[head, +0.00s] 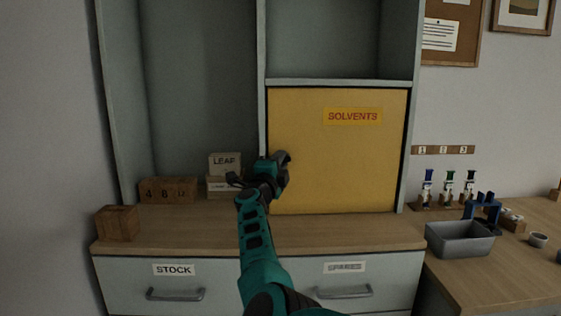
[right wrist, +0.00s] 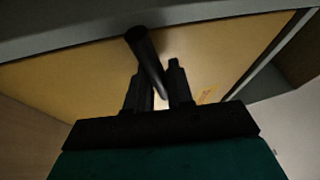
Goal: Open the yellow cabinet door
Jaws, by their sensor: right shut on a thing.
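The yellow cabinet door (head: 345,160), labelled SOLVENTS, fills the lower right part of the grey cabinet and looks closed in its frame. My right gripper (head: 284,166) is in front of the door's left side in the head view. In the right wrist view, the gripper (right wrist: 160,90) is shut on a dark bar-like handle (right wrist: 142,48) that stands against the yellow door (right wrist: 85,85). In the head view the handle is mostly hidden by the gripper. My left gripper is not in view.
Below is a wooden counter (head: 330,234) with drawers marked STOCK and SPARES. Wooden blocks (head: 168,189) and a LEAF box (head: 225,165) stand left of my arm. A grey bin (head: 459,240) and small bottles stand right. The counter before the door is clear.

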